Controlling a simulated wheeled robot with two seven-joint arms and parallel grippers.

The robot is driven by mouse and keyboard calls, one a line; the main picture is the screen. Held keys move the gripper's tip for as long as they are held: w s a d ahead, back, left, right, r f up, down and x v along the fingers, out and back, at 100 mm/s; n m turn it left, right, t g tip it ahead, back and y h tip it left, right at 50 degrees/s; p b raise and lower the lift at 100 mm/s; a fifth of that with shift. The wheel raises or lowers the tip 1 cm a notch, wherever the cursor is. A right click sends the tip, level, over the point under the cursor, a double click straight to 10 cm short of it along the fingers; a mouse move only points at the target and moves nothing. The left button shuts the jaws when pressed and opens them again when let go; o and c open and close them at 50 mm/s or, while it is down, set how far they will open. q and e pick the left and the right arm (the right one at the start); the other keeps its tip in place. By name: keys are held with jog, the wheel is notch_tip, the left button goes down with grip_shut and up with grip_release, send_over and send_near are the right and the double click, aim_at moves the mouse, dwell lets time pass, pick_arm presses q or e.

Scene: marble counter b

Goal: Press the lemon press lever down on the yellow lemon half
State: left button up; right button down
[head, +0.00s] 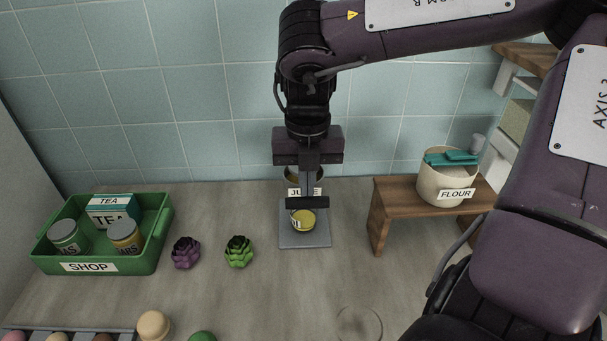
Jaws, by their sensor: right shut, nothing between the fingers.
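The lemon press stands on a grey base plate (305,239) in the middle of the counter, near the tiled wall. The yellow lemon half (304,219) sits in the press above the plate. A dark horizontal bar (307,203), apparently the lever, shows just above the lemon half. My right gripper (308,188) points down over the press, shut and empty, right above the bar. I cannot tell whether its tips touch the bar. The gripper hides much of the press's upper part. My left gripper is not in view.
A green SHOP crate (159,233) with tea and jars stands at left. A purple succulent (186,252) and a green one (239,251) lie left of the press. A wooden stand (401,203) bears a FLOUR pot (441,184) at right. A clear glass (358,324) stands in front.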

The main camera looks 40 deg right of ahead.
notch_tip(320, 180, up, 8)
jog(key=p, duration=0.7)
dwell(0.9)
dwell(0.5)
